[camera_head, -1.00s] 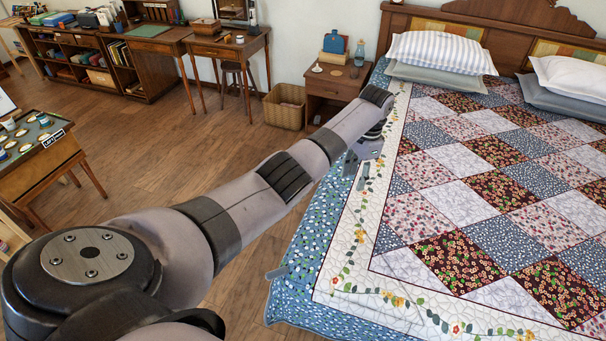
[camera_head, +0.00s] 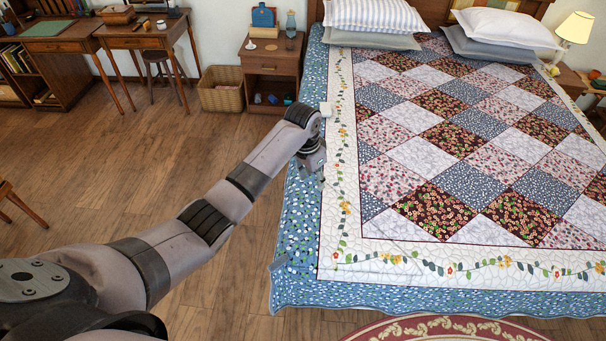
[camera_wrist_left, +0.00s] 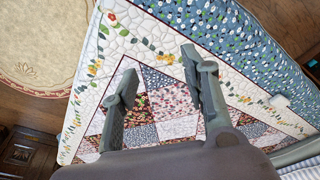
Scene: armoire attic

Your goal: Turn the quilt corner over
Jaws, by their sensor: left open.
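The patchwork quilt (camera_head: 445,165), with a white vine-patterned border, lies flat on the bed over a blue floral cover (camera_head: 298,205). Its near-left corner (camera_head: 328,270) lies flat in the head view. In the left wrist view the quilt's border (camera_wrist_left: 115,45) shows a corner near the top edge. My left gripper (camera_head: 318,178) is over the quilt's left edge, well beyond that corner. In the left wrist view my left gripper (camera_wrist_left: 165,78) has its fingers apart, with nothing between them but quilt below. Contact with the cloth cannot be told. My right gripper is out of view.
A small white piece (camera_head: 326,108) lies by the quilt's left edge. A nightstand (camera_head: 272,68) and basket (camera_head: 221,90) stand at the back. A round rug (camera_head: 450,330) lies in front.

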